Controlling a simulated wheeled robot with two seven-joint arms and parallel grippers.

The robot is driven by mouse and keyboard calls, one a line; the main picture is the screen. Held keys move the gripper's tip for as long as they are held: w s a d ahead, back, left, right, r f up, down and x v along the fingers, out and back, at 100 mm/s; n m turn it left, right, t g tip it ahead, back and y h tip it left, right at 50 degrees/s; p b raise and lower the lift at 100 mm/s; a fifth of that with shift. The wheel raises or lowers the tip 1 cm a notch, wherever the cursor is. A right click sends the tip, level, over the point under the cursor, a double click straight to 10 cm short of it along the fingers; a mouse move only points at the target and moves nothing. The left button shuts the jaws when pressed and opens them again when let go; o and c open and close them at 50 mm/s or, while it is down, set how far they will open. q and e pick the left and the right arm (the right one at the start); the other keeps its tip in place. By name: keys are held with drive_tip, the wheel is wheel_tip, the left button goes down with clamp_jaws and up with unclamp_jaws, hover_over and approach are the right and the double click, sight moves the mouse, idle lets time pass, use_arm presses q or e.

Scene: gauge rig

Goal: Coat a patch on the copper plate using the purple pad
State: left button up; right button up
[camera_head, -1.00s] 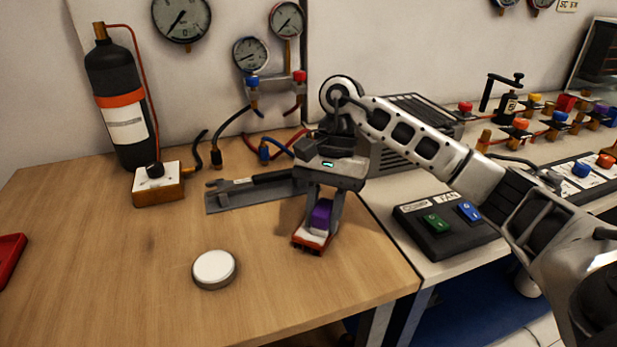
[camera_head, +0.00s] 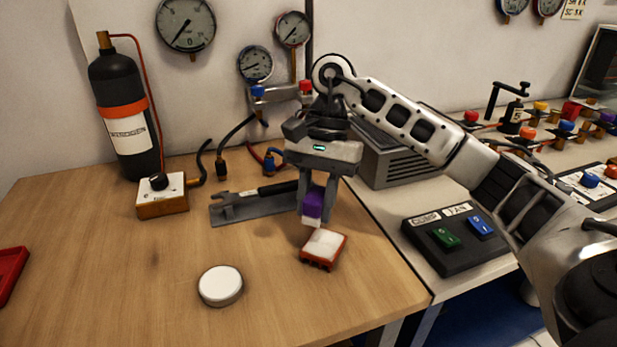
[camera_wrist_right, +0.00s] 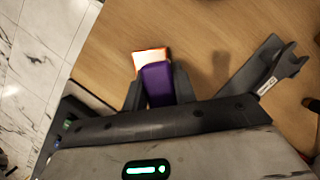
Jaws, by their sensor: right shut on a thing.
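My right gripper (camera_head: 314,210) is shut on the purple pad (camera_head: 312,202), which points down with a white lower end. The pad also shows between the fingers in the right wrist view (camera_wrist_right: 157,84). A small orange-red tray (camera_head: 318,262) with a white top surface lies on the wooden table just below and in front of the pad. In the head view the pad appears slightly above the tray, apart from it. I cannot identify a copper plate with certainty. My left gripper is not in view.
A round white disc (camera_head: 220,286) lies on the table at front left. A grey wrench on a holder (camera_head: 237,211) lies behind the gripper. A black switch box (camera_head: 452,247) stands on the bench to the right. A red tray (camera_head: 10,272) sits at the left edge. The table's left middle is clear.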

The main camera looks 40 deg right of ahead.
drive_tip(key=shift+r+p, duration=0.9)
drive_tip(key=shift+r, duration=1.05)
drive_tip(key=shift+f, duration=0.1)
